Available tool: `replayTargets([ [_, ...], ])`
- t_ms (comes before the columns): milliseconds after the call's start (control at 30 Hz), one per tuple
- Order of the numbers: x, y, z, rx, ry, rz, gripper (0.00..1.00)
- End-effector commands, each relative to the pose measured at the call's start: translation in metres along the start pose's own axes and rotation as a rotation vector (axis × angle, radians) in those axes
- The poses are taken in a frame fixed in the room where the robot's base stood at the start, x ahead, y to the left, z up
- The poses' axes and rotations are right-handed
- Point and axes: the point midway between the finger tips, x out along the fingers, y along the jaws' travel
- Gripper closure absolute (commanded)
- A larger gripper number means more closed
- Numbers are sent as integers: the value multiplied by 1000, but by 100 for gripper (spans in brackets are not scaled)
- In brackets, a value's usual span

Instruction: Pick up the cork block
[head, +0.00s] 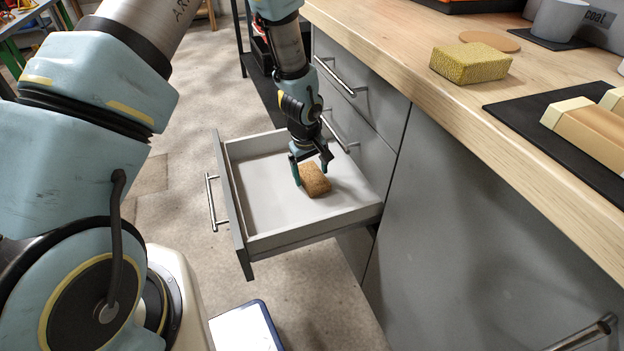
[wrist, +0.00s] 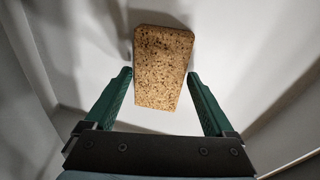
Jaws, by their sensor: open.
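The cork block (head: 314,180) is brown and speckled and lies in the open drawer (head: 262,205), towards its inner side. My gripper (head: 311,172) reaches down into the drawer at the block. In the wrist view the cork block (wrist: 162,68) lies ahead of my open gripper (wrist: 160,82). Its near end is between the two green fingertips, with a gap on each side. Most of the block extends beyond the tips in that view. I cannot tell the height of the fingertips above the drawer floor.
The drawer's front panel (head: 230,205) and side walls surround the block. The wooden worktop (head: 430,85) overhangs at the right, with a yellow sponge-like block (head: 470,63) and a black mat (head: 530,118) on it. The drawer floor left of the block is bare.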

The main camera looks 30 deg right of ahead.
Motion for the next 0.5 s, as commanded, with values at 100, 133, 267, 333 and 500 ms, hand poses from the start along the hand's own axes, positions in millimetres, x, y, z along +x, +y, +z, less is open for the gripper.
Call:
replayTargets([
  [100, 6, 0, 0, 2, 1, 1, 12],
  [133, 6, 0, 0, 2, 1, 1, 12],
  [267, 6, 0, 0, 2, 1, 1, 12],
  [333, 6, 0, 0, 1, 1, 1, 15],
  [500, 6, 0, 0, 1, 1, 1, 34],
])
